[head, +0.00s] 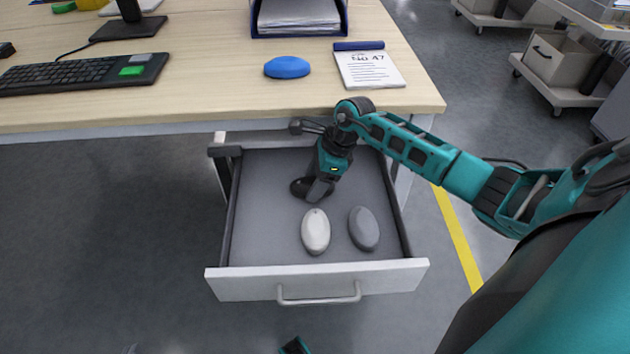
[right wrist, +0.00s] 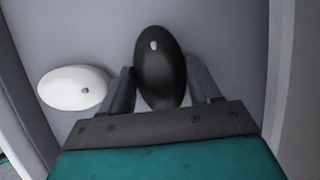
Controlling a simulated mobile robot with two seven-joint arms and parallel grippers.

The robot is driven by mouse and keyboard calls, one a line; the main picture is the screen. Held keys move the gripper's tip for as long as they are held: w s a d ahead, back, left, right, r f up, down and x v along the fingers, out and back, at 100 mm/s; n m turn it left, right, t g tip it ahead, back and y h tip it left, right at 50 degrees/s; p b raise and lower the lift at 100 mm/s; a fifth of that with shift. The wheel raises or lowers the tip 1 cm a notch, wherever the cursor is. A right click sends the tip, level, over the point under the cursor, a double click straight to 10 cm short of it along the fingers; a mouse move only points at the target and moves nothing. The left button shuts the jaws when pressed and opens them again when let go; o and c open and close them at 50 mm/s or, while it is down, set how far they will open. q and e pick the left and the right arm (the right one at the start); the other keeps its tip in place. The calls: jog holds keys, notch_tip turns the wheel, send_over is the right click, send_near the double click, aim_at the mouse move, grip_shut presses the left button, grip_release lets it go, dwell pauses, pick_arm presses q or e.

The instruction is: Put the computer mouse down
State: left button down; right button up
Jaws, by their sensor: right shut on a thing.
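My right gripper (head: 313,190) reaches down into the open drawer (head: 262,215). It is shut on a black computer mouse (head: 298,187), low at or just above the drawer floor; I cannot tell whether it touches. In the right wrist view the black mouse (right wrist: 158,68) sits between the two fingers (right wrist: 160,88). A white mouse (head: 316,232) and a grey mouse (head: 364,229) lie in the drawer nearer its front. The white mouse also shows in the right wrist view (right wrist: 75,87). A small part of my left gripper (head: 296,346) shows at the bottom edge; its fingers are unclear.
On the desk (head: 195,75) above are a blue mouse (head: 287,67), a notepad (head: 369,66), a paper tray (head: 299,18) and a keyboard (head: 80,73). The drawer's left part is clear. Trolleys (head: 560,65) stand at the back right.

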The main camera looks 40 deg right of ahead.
jog(key=o, duration=0.6)
jog(key=shift+f, duration=0.1)
jog(key=o, duration=0.5)
jog(key=shift+r, duration=0.3)
jog(key=p+v, duration=0.1)
jog(key=v, duration=0.1)
jog(key=shift+d+r, duration=0.2)
jog(key=shift+r, duration=0.15)
jog(key=s+d, duration=0.2)
jog(key=d, duration=0.1)
jog(key=s+d+p, duration=0.1)
jog(key=s+d, duration=0.1)
jog(key=d, duration=0.1)
jog(key=s+d, duration=0.2)
jog(key=d, duration=0.2)
jog(key=shift+s+d+p, duration=0.1)
jog(key=shift+s+p, duration=0.15)
jog(key=shift+p, duration=0.05)
